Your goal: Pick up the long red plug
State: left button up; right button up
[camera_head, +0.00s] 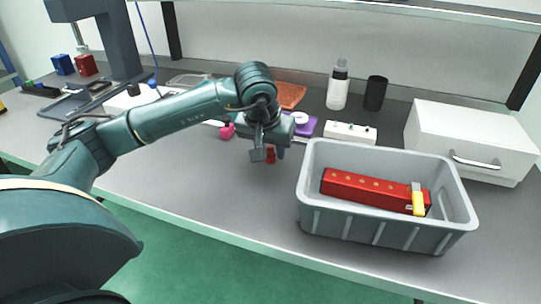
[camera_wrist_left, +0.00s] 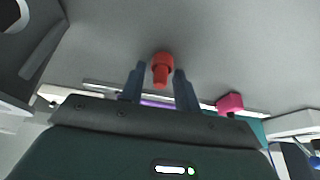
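The red plug (camera_head: 271,156) is on the grey table left of the grey bin, partly hidden behind my left gripper in the head view. In the left wrist view the plug (camera_wrist_left: 161,68) has a wider head and a narrower stem. My left gripper (camera_head: 268,153) points down at it. Its two dark fingers (camera_wrist_left: 159,82) are apart, one on each side of the plug's stem in that view, with gaps visible. I cannot tell how far the fingertips are from the plug in depth. My right gripper is in neither view.
A grey bin (camera_head: 388,236) holds a red block (camera_head: 365,190) and a yellow-handled tool (camera_head: 418,202). A pink object (camera_head: 227,131) lies left of the gripper. A white drawer box (camera_head: 470,140), white bottle (camera_head: 338,88) and black cup (camera_head: 375,93) stand behind. The table front is clear.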

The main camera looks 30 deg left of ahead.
pick_arm(q)
grip_shut()
dwell(0.4)
